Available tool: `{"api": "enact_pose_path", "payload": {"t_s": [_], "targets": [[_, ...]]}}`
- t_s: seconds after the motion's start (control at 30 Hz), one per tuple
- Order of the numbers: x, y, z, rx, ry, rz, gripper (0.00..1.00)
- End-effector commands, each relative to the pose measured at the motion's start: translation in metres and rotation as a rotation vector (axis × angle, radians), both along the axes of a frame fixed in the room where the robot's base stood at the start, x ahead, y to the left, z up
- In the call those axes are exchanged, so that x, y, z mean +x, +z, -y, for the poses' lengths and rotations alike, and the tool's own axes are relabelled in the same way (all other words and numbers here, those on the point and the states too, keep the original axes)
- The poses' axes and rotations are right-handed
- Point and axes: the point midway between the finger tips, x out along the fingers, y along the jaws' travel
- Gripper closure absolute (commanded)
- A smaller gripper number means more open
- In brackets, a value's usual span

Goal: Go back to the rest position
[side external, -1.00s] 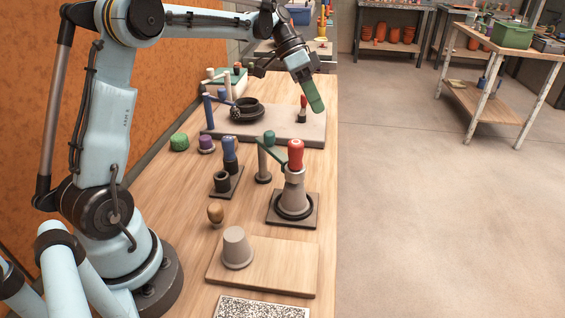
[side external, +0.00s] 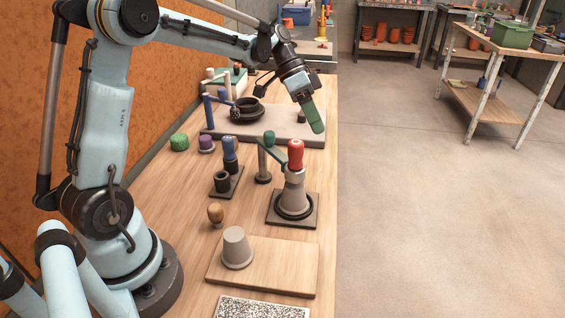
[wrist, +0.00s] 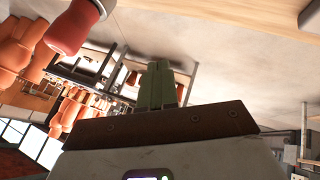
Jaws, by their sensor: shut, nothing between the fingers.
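My gripper (side external: 315,122) has green fingers, pressed together and empty. It hangs in the air over the right edge of the bench, in front of the grey slab, tilted down to the right. In the wrist view the green fingers (wrist: 158,82) also show shut, with nothing between them. The red-topped tool (side external: 295,155) stands upright on a dark square base below and left of my gripper. A red rounded end (wrist: 72,28) shows at the upper left of the wrist view.
The wooden bench (side external: 190,215) holds a grey slab (side external: 285,122) with a dark ring (side external: 247,108), a blue-topped post (side external: 230,150), and a wooden board (side external: 290,265) with a grey upturned cup (side external: 236,248). Open floor (side external: 430,220) lies right of the bench.

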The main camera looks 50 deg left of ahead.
Motion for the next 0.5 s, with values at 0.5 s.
{"api": "enact_pose_path", "payload": {"t_s": [0.5], "targets": [[-0.042,-0.038,0.030,0.000,0.000,0.000,1.00]]}}
